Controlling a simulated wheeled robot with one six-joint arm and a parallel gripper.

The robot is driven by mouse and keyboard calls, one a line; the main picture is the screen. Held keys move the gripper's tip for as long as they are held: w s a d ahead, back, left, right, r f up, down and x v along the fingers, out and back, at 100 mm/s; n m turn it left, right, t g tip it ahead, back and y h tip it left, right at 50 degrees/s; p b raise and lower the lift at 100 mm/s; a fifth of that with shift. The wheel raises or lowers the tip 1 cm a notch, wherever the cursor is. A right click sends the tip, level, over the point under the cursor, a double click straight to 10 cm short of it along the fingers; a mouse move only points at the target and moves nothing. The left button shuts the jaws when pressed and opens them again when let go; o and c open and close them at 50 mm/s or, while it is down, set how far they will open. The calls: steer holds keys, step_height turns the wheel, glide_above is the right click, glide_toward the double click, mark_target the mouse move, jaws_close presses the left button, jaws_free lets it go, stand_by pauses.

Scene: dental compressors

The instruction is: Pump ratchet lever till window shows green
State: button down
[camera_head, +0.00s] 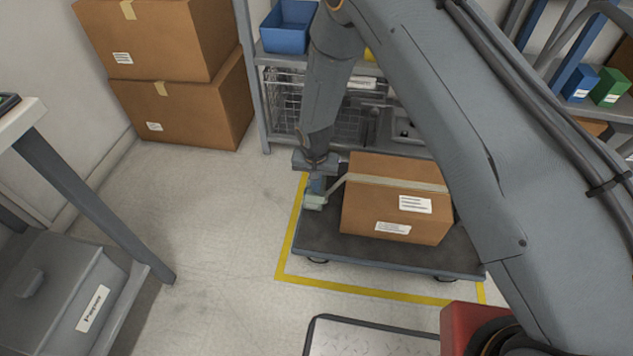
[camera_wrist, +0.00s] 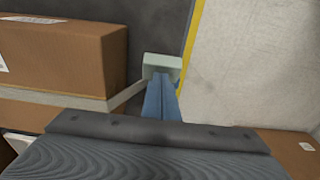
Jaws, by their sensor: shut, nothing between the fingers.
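A cardboard box (camera_head: 395,205) sits on a dark, low platform (camera_head: 385,260) with a pale strap (camera_head: 398,182) across it. At the box's left side the strap meets a small pale green block (camera_head: 314,202), apparently the ratchet's housing. The block also shows in the wrist view (camera_wrist: 162,65). My gripper (camera_head: 317,172) points down just above the block, shut and empty. No window colour can be read.
A yellow floor line (camera_head: 360,291) borders the platform. A shelf with a wire basket (camera_head: 283,100) and a blue bin (camera_head: 287,27) stands behind. Stacked cartons (camera_head: 185,100) are at the back left. The floor left of the platform is clear.

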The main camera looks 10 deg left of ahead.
steer(key=s+f, duration=0.4)
steer(key=f, duration=0.2)
steer(key=shift+f, duration=0.2)
steer(key=shift+d, duration=0.15)
steer(key=shift+r, duration=0.1)
steer(key=s+r+p, duration=0.4)
steer(key=s+r, duration=0.1)
steer(key=r, duration=0.7)
steer(key=shift+r+p, duration=0.35)
steer(key=shift+p, duration=0.05)
steer(key=shift+w+r, duration=0.1)
steer(key=shift+w, duration=0.05)
